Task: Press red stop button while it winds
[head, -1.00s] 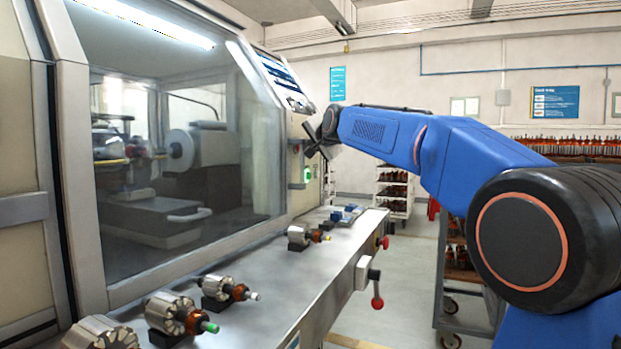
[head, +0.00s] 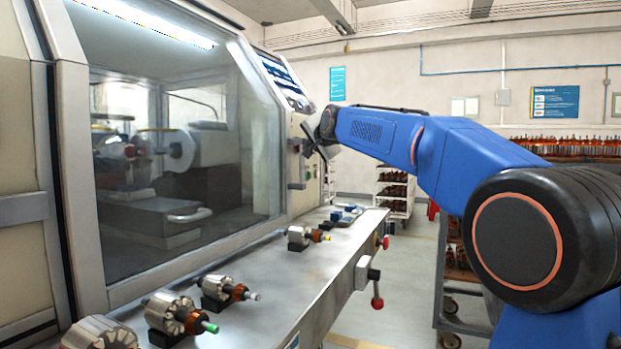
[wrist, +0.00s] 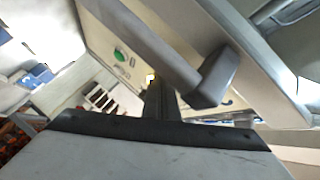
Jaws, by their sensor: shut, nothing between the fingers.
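The winding machine (head: 270,180) stands at left with a tall window. Its narrow control panel (head: 307,188) is at the window's right edge. My gripper (head: 308,141) is shut and empty, close in front of the upper panel; contact cannot be told. In the wrist view, a green button (wrist: 119,54) shows on the panel beside my dark fingers. No red button shows clearly on the panel; my gripper covers part of it. A red knob (head: 386,243) sits on the bench's front edge, well below my gripper.
A steel bench (head: 270,275) runs along the machine. Several armatures (head: 170,312) rest on it, with blue parts (head: 345,213) at its far end. A red ball-ended lever (head: 377,302) hangs from its front. Racks of armatures (head: 394,190) stand behind. The aisle floor is open.

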